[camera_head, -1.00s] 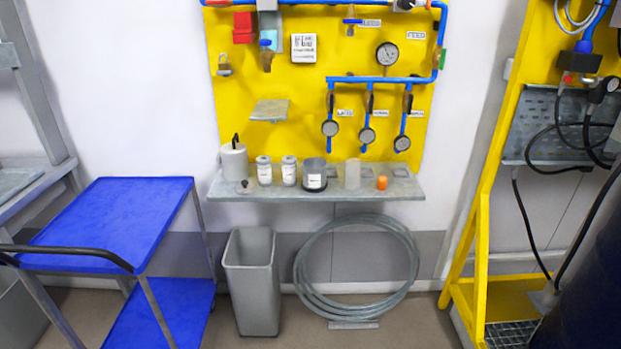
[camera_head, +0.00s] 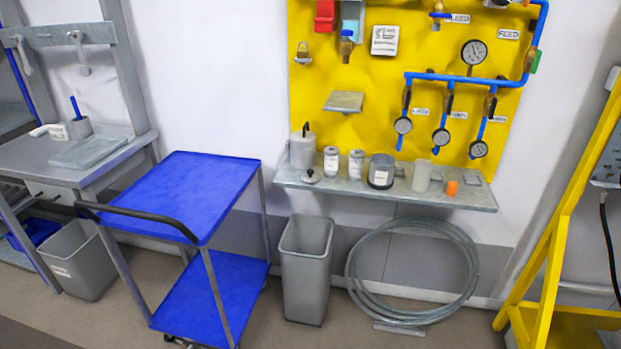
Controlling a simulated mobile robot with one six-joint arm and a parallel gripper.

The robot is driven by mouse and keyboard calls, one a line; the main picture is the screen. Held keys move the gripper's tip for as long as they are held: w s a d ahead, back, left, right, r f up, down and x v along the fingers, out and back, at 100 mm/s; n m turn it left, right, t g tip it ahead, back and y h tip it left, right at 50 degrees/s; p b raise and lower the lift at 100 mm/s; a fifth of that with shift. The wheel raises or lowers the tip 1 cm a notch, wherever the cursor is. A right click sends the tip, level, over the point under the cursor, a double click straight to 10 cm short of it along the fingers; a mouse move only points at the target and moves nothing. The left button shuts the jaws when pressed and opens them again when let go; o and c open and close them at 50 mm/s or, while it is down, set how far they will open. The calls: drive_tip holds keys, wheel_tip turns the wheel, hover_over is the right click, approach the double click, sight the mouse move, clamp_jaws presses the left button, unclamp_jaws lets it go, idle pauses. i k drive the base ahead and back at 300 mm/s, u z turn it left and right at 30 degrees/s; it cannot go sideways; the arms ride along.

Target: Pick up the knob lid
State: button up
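The likely knob lid (camera_head: 311,176) is a small grey disc with a dark knob on top. It lies at the left front of the grey wall shelf (camera_head: 400,194), in front of a white canister (camera_head: 303,151) with a black handle. Two small white labelled jars (camera_head: 332,161) stand to its right. Beyond them are a dark grey pot (camera_head: 381,170) with a white label, a clear cylinder (camera_head: 422,176) and an orange cap (camera_head: 452,188). My gripper is not in view.
A blue two-tier cart (camera_head: 185,190) stands left of the shelf. A grey bin (camera_head: 305,268) and a coiled hose (camera_head: 414,272) sit below the shelf. A workbench (camera_head: 70,160) is at the far left, a yellow frame (camera_head: 560,225) at the right. Some floor in front is clear.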

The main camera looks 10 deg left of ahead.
sight(309, 177)
drive_tip(key=u, duration=0.15)
drive_tip(key=i, duration=0.8)
drive_tip(key=u, duration=0.3)
drive_tip(key=k, duration=0.15)
drive_tip(key=u, duration=2.25)
drive_tip(key=k, duration=0.35)
drive_tip(key=u, duration=0.1)
